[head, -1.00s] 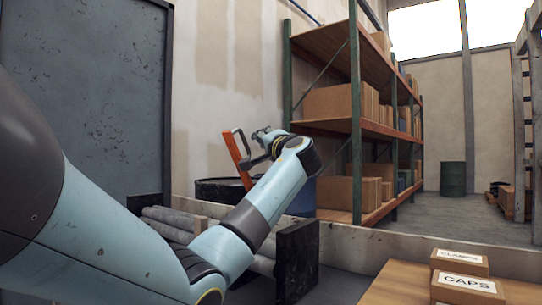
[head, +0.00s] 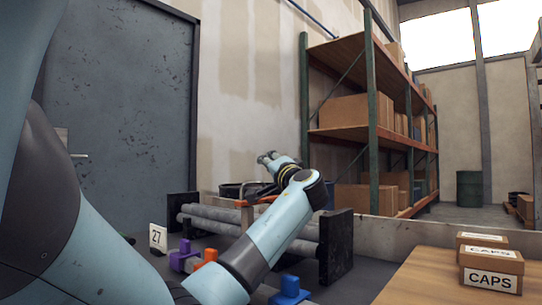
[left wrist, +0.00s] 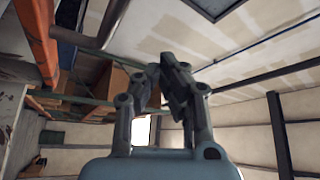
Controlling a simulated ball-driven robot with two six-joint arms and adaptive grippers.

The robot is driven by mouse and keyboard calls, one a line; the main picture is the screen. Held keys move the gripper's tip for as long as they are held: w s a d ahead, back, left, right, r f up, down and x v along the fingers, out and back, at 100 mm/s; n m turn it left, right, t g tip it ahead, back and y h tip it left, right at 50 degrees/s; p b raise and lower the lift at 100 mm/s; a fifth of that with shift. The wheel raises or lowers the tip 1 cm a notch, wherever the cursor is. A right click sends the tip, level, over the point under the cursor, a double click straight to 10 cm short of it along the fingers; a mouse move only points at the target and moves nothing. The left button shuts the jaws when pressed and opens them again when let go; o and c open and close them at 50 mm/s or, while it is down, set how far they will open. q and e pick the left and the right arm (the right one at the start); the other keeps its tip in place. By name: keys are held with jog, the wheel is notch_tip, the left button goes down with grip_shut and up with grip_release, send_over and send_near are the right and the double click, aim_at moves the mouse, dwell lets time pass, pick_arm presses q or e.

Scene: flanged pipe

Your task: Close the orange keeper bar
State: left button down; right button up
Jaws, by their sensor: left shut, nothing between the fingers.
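The orange keeper bar (head: 266,199) shows only in part in the head view. It lies low above the grey pipes (head: 205,222), partly behind my left arm, so its far end and any latch are hidden. My left gripper (head: 267,159) is above it, with a visible gap in the picture; I cannot tell the true distance. In the left wrist view my left gripper (left wrist: 167,62) has its fingertips together and empty. An orange beam at the left of that view may be the keeper bar or part of the rack. My right gripper is not in view.
Dark end plates (head: 336,246) flank the pipes. Purple (head: 181,252), orange (head: 206,258) and blue (head: 290,291) blocks and a "27" card (head: 157,238) are in front. Boxes (head: 491,272) stand on a wooden table at right. A rack (head: 374,120) stands behind.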

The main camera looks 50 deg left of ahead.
pick_arm(q)
jog(key=f, duration=0.1)
jog(key=s+f, duration=0.1)
jog(key=s+f+b, duration=0.1)
jog(key=f, duration=0.1)
jog(key=shift+s+d, duration=0.15)
jog(key=shift+s, duration=0.1)
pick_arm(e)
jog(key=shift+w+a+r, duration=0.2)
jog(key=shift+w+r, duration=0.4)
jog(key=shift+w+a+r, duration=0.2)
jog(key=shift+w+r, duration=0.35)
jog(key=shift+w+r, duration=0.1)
